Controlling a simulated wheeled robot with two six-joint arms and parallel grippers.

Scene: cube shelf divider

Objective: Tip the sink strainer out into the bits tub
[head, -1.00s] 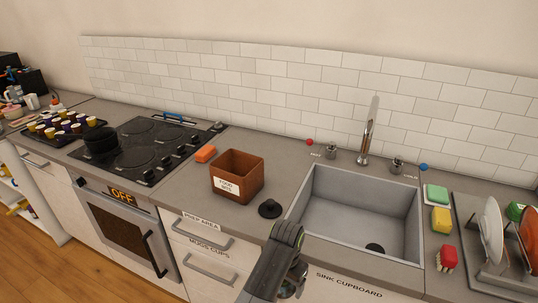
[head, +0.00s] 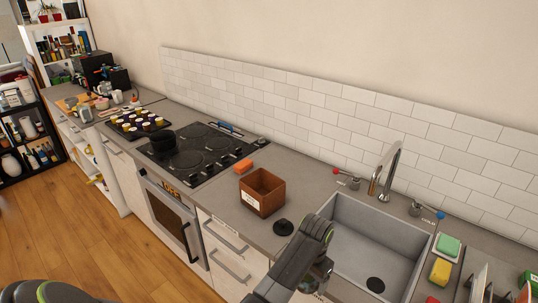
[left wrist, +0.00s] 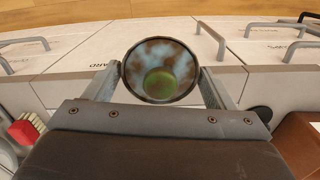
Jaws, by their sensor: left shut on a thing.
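My left gripper (left wrist: 161,72) is shut on the sink strainer (left wrist: 160,50), a round, mottled metal cup whose open mouth faces the wrist camera. Something green shows inside it. In the head view my left gripper (head: 320,274) is at the counter's front edge by the sink's left corner, and my own arm hides most of the strainer. The bits tub (head: 256,203), a brown square open box with a white label, stands on the counter left of the sink, apart from the gripper. A brown edge of it shows in the left wrist view (left wrist: 302,142). My right gripper is not in view.
A black stopper (head: 283,228) lies between the tub and the sink (head: 362,235). An orange sponge (head: 243,166) and the hob (head: 197,150) are left of the tub. The tap (head: 386,172) rises behind the sink. Green and yellow blocks (head: 440,271) sit at the right.

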